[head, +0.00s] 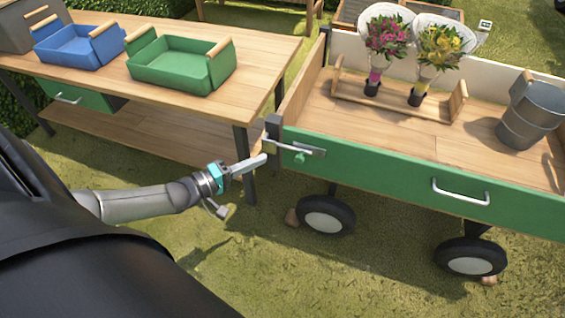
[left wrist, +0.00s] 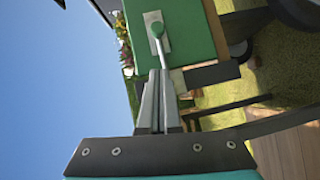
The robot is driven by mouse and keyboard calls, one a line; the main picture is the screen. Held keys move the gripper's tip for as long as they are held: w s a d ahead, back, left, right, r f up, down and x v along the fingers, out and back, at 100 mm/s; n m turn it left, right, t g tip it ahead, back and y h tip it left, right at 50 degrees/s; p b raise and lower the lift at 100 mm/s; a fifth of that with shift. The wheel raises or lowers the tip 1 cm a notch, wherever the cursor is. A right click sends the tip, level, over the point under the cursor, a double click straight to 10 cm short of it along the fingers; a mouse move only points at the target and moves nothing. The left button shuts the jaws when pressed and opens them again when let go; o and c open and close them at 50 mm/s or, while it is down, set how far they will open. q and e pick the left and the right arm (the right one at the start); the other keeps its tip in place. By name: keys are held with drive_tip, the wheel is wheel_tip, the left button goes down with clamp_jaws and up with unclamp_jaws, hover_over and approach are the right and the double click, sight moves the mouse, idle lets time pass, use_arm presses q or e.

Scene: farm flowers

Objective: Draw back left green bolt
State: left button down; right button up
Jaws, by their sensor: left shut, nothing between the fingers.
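The left green bolt (head: 300,157) is on the left end of the cart's green side panel (head: 385,176). Its metal rod reaches left to the corner post (head: 273,128). In the left wrist view the bolt's green knob (left wrist: 157,30) sits on a pale plate, with the rod running down from it. My left gripper (head: 263,160) is shut and empty, its tips just left of the bolt, near the rod's end. In the left wrist view the fingertips (left wrist: 159,73) lie beside the rod; I cannot tell whether they touch it. My right gripper is out of view.
The cart holds a wooden rack (head: 395,98) with two bouquets and a grey bucket (head: 530,115). A metal handle (head: 460,192) is on the green panel. A workbench (head: 262,48) with a green tray (head: 170,78) and a blue tray (head: 75,55) stands left, close to my left gripper.

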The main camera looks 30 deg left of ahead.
sight(300, 152)
use_arm(q)
drive_tip(key=w+d+b, duration=0.1)
drive_tip(key=w+d, duration=0.3)
drive_tip(key=d, duration=0.1)
drive_tip(key=shift+w+f+b, duration=0.3)
drive_tip(key=shift+f+b, duration=0.05)
drive_tip(key=shift+f, duration=0.1)
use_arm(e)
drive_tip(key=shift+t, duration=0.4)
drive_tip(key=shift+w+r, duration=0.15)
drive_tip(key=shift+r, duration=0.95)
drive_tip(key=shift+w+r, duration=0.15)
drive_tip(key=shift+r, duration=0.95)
use_arm(q)
drive_tip(key=shift+w+d+p, duration=0.25)
drive_tip(key=shift+d+p, duration=0.05)
drive_tip(key=shift+d, duration=0.7)
drive_tip(key=shift+w+d+p, duration=0.2)
drive_tip(key=shift+d+p, duration=0.05)
drive_tip(key=shift+d, duration=0.7)
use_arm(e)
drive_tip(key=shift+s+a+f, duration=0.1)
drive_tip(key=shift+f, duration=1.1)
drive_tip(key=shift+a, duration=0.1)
